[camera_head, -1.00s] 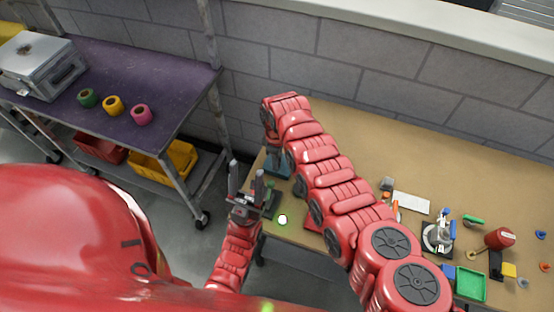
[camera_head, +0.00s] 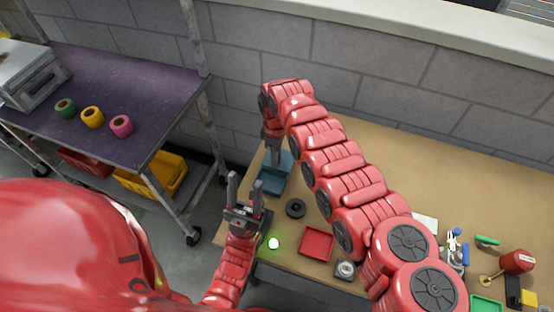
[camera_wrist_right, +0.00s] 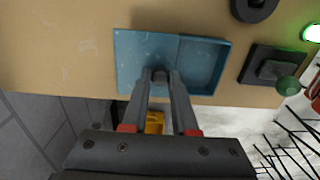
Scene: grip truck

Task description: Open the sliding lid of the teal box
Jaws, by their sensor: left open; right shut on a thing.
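The teal box (camera_head: 271,183) lies at the table's left end in the head view, partly covered by my right arm. In the right wrist view its open tray part (camera_wrist_right: 204,66) shows on the right. The flat lid (camera_wrist_right: 140,52) lies over the left part, so the interior is partly exposed. My right gripper (camera_wrist_right: 160,78) is shut on a small knob at the lid's near edge. It also shows in the head view (camera_head: 272,151), above the box. My left gripper (camera_head: 245,190) is open and empty, fingers up, beside the table's left edge, near the box but apart from it.
A black ring (camera_head: 296,208), a red tray (camera_head: 316,244) and a small metal object (camera_head: 345,270) lie nearer on the table. A dark block with a green knob (camera_wrist_right: 272,69) sits right of the box in the wrist view. A purple-topped cart (camera_head: 120,100) stands left.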

